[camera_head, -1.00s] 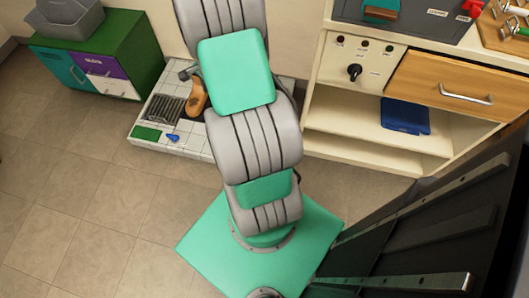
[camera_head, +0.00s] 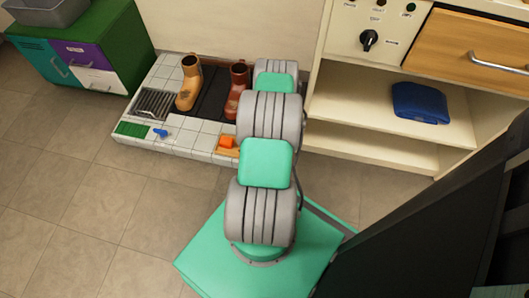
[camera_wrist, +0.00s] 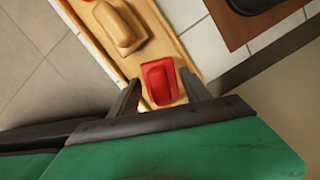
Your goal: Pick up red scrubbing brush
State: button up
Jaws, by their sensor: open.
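The red scrubbing brush (camera_wrist: 160,77) lies at the near end of a wooden tray (camera_wrist: 162,24) in the wrist view. It has a red top over a tan part. My gripper (camera_wrist: 160,88) is open, with one dark finger on each side of the brush; I cannot tell whether they touch it. A tan brush (camera_wrist: 118,25) sits farther along the tray. In the head view, the tray's left end (camera_head: 228,151) shows with an orange block (camera_head: 227,141) on it. My arm hides my gripper there, and I cannot make out the red brush.
The tray stands on a low white-tiled platform (camera_head: 197,135) with a tan boot (camera_head: 189,85), a red-brown boot (camera_head: 237,90), a grate (camera_head: 157,102) and a small blue object (camera_head: 160,133). An open cabinet (camera_head: 345,110) holding a blue item (camera_head: 419,101) is at right. Floor at left is clear.

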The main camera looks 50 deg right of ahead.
jog(key=shift+c, duration=0.4)
grip_shut()
jog(key=shift+r, duration=0.1)
